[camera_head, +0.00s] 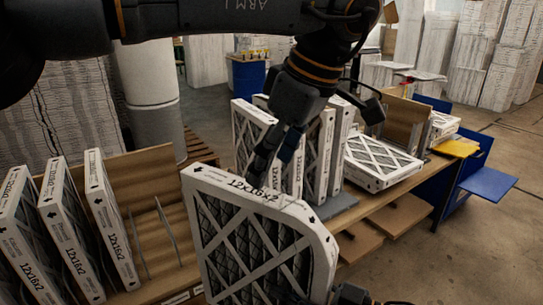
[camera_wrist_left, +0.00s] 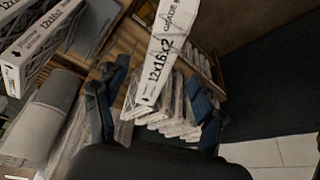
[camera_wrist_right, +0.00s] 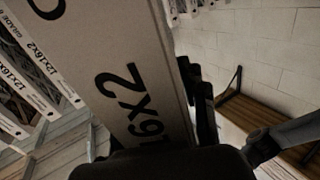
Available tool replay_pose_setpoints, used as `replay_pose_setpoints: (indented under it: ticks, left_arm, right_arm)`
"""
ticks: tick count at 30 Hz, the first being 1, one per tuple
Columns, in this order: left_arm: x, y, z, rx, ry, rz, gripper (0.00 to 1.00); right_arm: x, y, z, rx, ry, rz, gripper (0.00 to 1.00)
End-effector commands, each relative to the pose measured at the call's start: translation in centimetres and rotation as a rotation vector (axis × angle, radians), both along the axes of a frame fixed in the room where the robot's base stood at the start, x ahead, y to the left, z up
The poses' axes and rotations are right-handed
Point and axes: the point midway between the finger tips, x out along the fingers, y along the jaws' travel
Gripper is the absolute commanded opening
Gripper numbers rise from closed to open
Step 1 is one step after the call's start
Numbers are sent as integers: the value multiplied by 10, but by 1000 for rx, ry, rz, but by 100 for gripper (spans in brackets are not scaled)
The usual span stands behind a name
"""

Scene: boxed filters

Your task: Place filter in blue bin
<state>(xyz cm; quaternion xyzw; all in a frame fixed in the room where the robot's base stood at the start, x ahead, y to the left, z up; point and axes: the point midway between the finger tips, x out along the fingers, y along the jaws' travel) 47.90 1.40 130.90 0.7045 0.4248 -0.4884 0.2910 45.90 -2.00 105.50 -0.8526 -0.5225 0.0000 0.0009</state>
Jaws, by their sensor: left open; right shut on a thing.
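A white-framed filter (camera_head: 262,235) marked 12x16x2 stands tilted in the lower middle of the head view. My right gripper (camera_head: 318,296) is shut on it at its lower right edge, partly hidden. In the right wrist view the filter (camera_wrist_right: 135,85) fills the middle. My left gripper (camera_head: 276,152) is open just above the filter's top edge. In the left wrist view its fingers (camera_wrist_left: 155,115) are spread with the filter's labelled edge (camera_wrist_left: 158,58) seen between them; contact cannot be told. The blue bin (camera_head: 476,160) stands at the right beyond the table, its inside mostly hidden.
Several filters (camera_head: 62,235) stand in a wooden rack at left. More stand upright (camera_head: 318,150) behind the held one, and others lie flat (camera_head: 380,162) on the wooden table (camera_head: 362,204). Floor at right is clear.

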Motion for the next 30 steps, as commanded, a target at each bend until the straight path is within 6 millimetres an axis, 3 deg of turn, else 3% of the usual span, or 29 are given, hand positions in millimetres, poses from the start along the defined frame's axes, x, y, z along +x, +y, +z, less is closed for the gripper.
replay_pose_setpoints:
  ticks: [5, 21, 30]
  left_arm:
    - [4, 11, -8, 35, -17, 10, 69]
    - [20, 42, -94, 29, -15, 10, 69]
    - [23, 47, -108, 27, -16, 9, 69]
  right_arm:
    - [0, 0, 1, 1, -2, 1, 4]
    - [0, 0, 1, 1, -2, 1, 4]
    - [0, 0, 1, 1, -2, 1, 4]
